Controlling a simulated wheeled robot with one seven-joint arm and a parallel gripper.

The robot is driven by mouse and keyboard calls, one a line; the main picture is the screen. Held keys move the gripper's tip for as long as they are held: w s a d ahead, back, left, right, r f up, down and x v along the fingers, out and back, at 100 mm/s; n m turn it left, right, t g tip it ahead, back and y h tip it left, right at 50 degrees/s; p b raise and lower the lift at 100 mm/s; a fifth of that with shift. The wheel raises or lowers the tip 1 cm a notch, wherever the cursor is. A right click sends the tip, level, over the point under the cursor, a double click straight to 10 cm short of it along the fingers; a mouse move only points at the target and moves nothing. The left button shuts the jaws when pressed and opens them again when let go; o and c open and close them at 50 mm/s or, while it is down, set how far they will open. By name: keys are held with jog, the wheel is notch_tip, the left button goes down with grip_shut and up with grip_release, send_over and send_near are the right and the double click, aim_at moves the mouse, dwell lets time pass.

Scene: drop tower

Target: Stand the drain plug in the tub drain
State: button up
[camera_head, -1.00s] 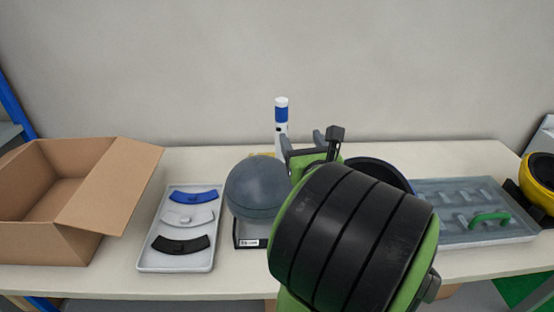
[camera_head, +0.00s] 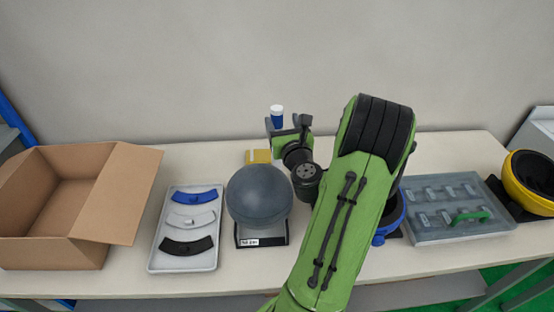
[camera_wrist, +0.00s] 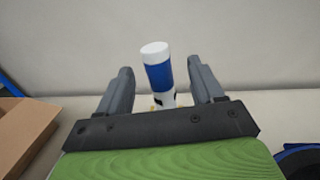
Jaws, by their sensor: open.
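A white cylinder with a blue band (camera_head: 277,119) stands at the back of the table near the wall; I take it as the drain plug, though no label confirms it. My gripper (camera_head: 285,123) is open around or just in front of it. In the wrist view the cylinder (camera_wrist: 159,75) shows upright, slightly tilted in the picture, between the two grey fingers (camera_wrist: 160,88), with gaps on both sides. Its lower end is hidden by my gripper. A blue round tub (camera_head: 390,218) stands right of my arm, mostly hidden by it; I cannot see a drain.
A grey ball (camera_head: 259,193) on a labelled stand is left of my arm, with a yellow block (camera_head: 258,156) behind. An open cardboard box (camera_head: 50,248), a tray (camera_head: 186,262) of curved pieces, a grey tray (camera_head: 440,234) with a green handle and a yellow bowl (camera_head: 518,185) flank them.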

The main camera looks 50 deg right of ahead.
aim_at(275, 109)
jog(key=p+x, duration=0.1)
jog(key=x, duration=0.1)
jog(key=p+x, duration=0.1)
jog(key=x, duration=0.1)
jog(key=r+p+x, duration=0.1)
jog(key=p+x, duration=0.1)
jog(key=shift+w+a, duration=0.1)
jog(key=shift+w, duration=0.25)
jog(key=shift+w+d+f, duration=0.2)
jog(key=shift+f, duration=0.05)
jog(key=shift+s, duration=0.1)
grip_shut()
